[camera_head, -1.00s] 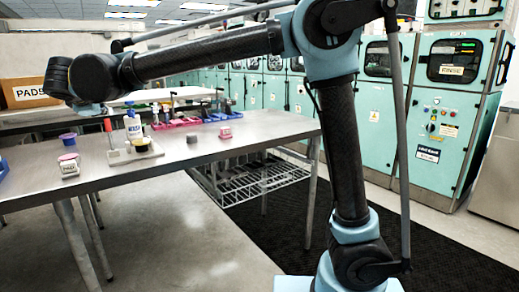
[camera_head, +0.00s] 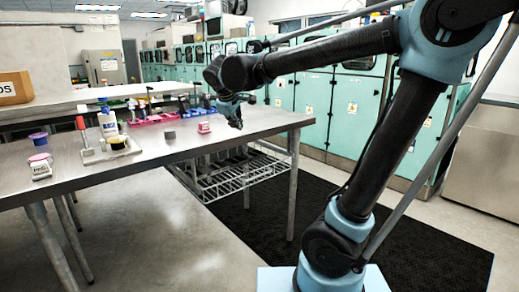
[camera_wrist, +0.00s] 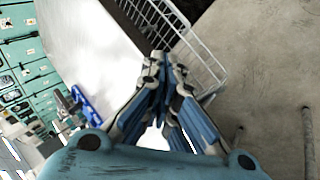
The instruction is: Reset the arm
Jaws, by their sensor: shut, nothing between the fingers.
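My gripper (camera_head: 232,112) hangs at the end of my arm, near the right part of the steel table (camera_head: 190,145) in the head view. In the wrist view my gripper (camera_wrist: 163,65) has its blue and grey fingers together, with nothing between them. The wrist view looks down past the table edge to a wire shelf (camera_wrist: 165,20) and the bare floor. My arm reaches leftward from its base at the lower right of the head view.
On the table stand a small pink-lidded cube (camera_head: 204,127), a grey block (camera_head: 170,134), a tray with a bottle (camera_head: 108,122), a blue cup (camera_head: 39,138) and a pink-lidded container (camera_head: 40,166). Teal machines (camera_head: 350,110) line the back.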

